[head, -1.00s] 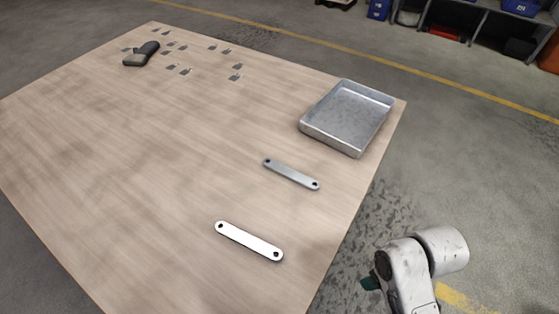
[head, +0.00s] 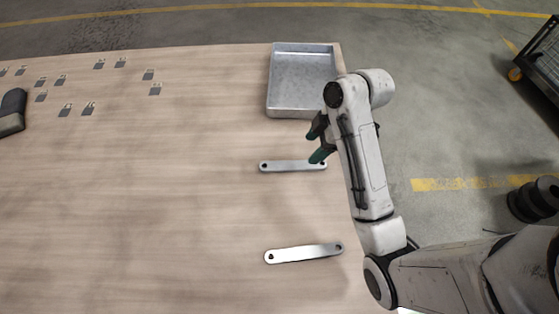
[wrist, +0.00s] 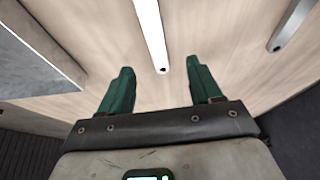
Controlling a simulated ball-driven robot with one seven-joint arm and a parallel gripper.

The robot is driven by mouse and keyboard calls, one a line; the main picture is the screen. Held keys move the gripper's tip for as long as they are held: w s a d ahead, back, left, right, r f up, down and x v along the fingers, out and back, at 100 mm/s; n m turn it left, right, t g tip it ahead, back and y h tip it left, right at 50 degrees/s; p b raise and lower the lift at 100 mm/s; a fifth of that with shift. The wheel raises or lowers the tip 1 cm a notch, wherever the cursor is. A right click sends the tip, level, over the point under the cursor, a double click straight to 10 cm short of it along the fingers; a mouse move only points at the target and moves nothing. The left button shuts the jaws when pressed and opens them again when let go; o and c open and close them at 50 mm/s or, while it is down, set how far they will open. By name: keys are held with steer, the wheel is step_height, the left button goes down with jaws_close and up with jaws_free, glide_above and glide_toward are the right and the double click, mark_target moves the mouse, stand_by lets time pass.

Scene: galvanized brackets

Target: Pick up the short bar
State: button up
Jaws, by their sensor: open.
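Two flat metal bars with rounded, holed ends lie on the table. The farther bar (head: 288,166), nearer the tray, looks slightly shorter in the head view, though distance may add to that. The nearer bar (head: 304,253) is brighter. My gripper (head: 314,146) is open and empty, its green fingers by the right end of the farther bar. In the wrist view the same bar (wrist: 150,28) runs up the picture, its holed end between the open fingertips (wrist: 159,66). I cannot tell the height of the fingers above it. The other bar (wrist: 292,26) shows at the right.
A galvanized tray (head: 302,112) stands at the table's far right corner, close to my gripper; its wall shows in the wrist view (wrist: 45,35). Several small grey brackets (head: 66,110) and a dark object (head: 12,112) lie at the left. The middle of the wooden table (head: 170,200) is clear.

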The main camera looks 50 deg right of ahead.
glide_toward(294, 165)
steer(key=shift+w+a+f, duration=0.1)
steer(key=shift+a+f, duration=0.25)
steer(key=shift+f, duration=0.25)
steer(key=shift+a+f, duration=0.3)
steer(key=shift+f, duration=0.3)
steer(key=shift+d+b+x, duration=0.15)
steer(key=shift+b+x, duration=0.05)
steer(key=shift+x, duration=1.15)
steer(key=shift+d+b+x, duration=0.15)
steer(key=shift+d+x, duration=0.05)
steer(key=shift+x, duration=1.2)
steer(key=shift+w, duration=0.15)
jaws_close()
